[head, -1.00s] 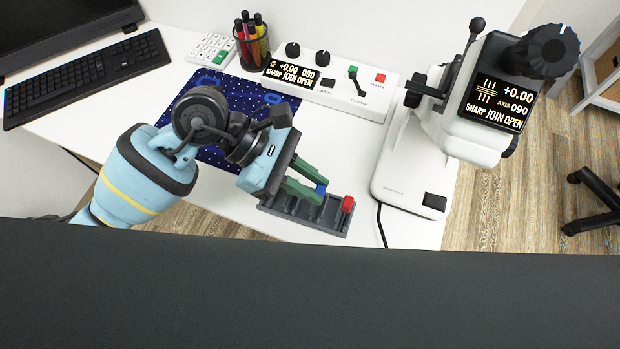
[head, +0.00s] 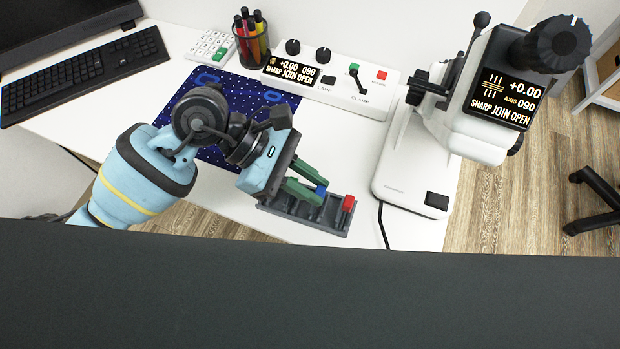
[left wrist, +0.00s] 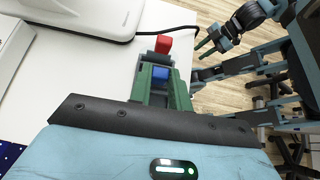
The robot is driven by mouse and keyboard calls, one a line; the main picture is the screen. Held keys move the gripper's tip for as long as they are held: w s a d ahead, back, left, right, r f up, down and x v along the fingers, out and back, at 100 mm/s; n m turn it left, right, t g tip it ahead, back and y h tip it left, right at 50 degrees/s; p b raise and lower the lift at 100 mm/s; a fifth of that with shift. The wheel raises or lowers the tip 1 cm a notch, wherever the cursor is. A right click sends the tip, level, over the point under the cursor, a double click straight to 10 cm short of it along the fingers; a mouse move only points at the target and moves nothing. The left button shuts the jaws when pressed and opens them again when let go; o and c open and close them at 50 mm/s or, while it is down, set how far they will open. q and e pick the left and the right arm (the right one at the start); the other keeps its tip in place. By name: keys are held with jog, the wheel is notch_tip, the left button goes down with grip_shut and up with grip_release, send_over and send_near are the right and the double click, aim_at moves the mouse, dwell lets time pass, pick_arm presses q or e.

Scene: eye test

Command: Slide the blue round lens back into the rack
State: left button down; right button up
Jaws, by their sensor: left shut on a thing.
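The blue lens (head: 321,190) shows as a small blue piece between the green fingers of my left gripper (head: 316,193), which is shut on it. The left wrist view also shows the blue piece (left wrist: 160,72) between the fingers. The grey slotted rack (head: 300,221) lies on the table directly below the fingertips. The fingers hide part of the rack and most of the lens, so I cannot tell how deep the lens sits in a slot. A red piece (head: 348,203) stands at the rack's right end. My right gripper (left wrist: 207,44) shows only partly in the left wrist view.
A white instrument (head: 410,180) with a display stands right of the rack, its cable running near the rack's right end. A control box (head: 335,97) lies behind. A blue patterned mat (head: 215,155), pen cup (head: 252,45) and keyboard (head: 85,75) are farther left.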

pick_arm(q)
jog(key=shift+f, duration=0.2)
jog(key=c, duration=1.2)
grip_release()
jog(key=shift+c, duration=0.2)
